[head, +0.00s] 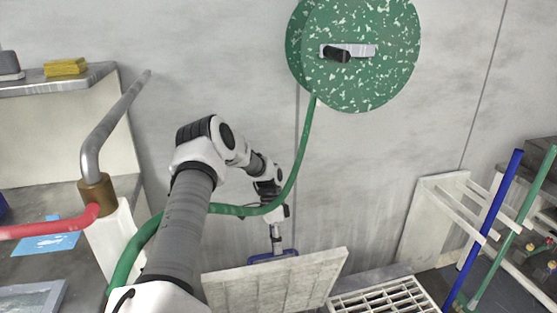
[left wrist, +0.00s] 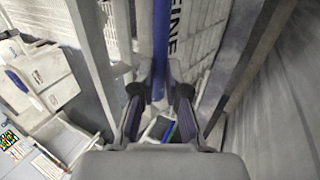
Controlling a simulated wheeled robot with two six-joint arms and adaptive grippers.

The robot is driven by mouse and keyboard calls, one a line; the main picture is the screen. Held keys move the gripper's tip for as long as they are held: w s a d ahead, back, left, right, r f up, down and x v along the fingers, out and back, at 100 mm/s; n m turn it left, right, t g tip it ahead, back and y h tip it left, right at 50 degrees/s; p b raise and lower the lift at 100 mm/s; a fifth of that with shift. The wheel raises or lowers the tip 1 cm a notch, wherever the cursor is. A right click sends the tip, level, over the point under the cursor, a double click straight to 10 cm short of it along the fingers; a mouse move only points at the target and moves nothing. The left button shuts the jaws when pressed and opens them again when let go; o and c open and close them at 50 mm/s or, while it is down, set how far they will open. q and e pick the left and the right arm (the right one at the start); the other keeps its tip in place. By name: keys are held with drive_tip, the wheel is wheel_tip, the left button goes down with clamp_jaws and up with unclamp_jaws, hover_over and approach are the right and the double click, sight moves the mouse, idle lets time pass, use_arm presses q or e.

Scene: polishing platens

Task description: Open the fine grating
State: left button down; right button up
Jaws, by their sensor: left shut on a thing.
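A pale, flat panel (head: 275,283) stands tilted at the lower middle of the head view, with a blue handle (head: 262,257) at its far upper edge. My left gripper (head: 277,240) is above and behind that edge, shut on the blue handle. In the left wrist view, the gripper (left wrist: 159,92) has the blue bar (left wrist: 160,45) between its fingers. Beside the bar is a white slatted grating (left wrist: 205,40) with dark letters ending in "INE"; the first letter is hidden. My right gripper is not in view.
A white grid grating (head: 385,297) lies right of the panel. A green hose (head: 300,150) hangs from the green reel (head: 362,55) and passes by my left arm. Blue (head: 485,225) and green (head: 515,225) poles lean at right. A metal pipe (head: 110,125) stands at left.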

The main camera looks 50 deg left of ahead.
use_arm(q)
drive_tip(key=shift+s+a+f, duration=0.2)
drive_tip(key=shift+s+f, duration=0.05)
drive_tip(key=shift+f, duration=0.35)
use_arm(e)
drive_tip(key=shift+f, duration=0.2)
use_arm(q)
drive_tip(key=c, duration=1.3)
unclamp_jaws()
drive_tip(key=shift+o, duration=0.8)
drive_tip(key=shift+w+a+f, duration=0.35)
drive_tip(key=shift+a+f, duration=0.05)
drive_tip(key=shift+f, duration=0.2)
drive_tip(key=shift+d+r, duration=0.15)
drive_tip(key=shift+r, duration=0.2)
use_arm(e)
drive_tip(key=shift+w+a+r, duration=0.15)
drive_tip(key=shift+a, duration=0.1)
use_arm(q)
drive_tip(key=shift+w+r, duration=0.1)
drive_tip(key=v, duration=1.2)
